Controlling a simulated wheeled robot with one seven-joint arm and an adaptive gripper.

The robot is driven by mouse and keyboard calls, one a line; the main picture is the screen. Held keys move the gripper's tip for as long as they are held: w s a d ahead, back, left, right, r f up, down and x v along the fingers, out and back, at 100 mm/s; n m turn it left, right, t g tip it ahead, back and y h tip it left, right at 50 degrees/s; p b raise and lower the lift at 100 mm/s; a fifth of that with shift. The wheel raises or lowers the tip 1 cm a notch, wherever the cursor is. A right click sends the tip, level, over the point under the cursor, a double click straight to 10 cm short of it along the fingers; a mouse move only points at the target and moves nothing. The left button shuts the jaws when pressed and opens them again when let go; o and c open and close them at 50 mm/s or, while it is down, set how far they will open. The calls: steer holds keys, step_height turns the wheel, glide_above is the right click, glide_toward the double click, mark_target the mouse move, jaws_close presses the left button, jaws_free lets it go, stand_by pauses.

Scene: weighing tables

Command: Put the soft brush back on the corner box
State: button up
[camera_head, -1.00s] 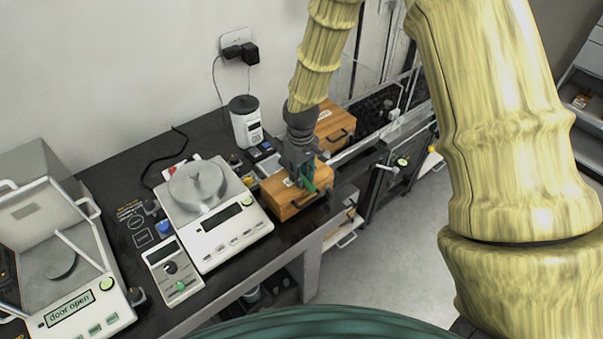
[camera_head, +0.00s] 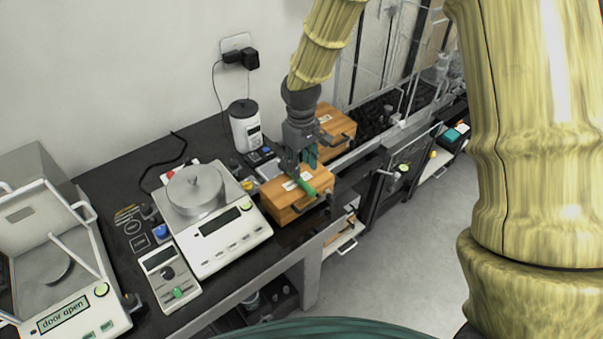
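The soft brush, seen as a small green handle (camera_head: 306,187), lies on top of the front wooden box (camera_head: 284,207) at the table corner. My gripper (camera_head: 301,168) is just above the box and the brush, pointing down. Its fingers look apart, with the brush below them. Whether a fingertip still touches the brush is hard to tell.
A second wooden box (camera_head: 336,128) stands behind. A balance with a round pan (camera_head: 218,240) and a white canister (camera_head: 245,126) are left of the box. An open-door balance (camera_head: 65,270) stands far left. A dark cabinet (camera_head: 383,190) and floor are at right.

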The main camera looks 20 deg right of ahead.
mark_target(301, 180)
step_height(301, 180, up, 6)
steer(key=b, duration=0.1)
stand_by(0.4)
steer(key=shift+c, duration=0.3)
stand_by(1.1)
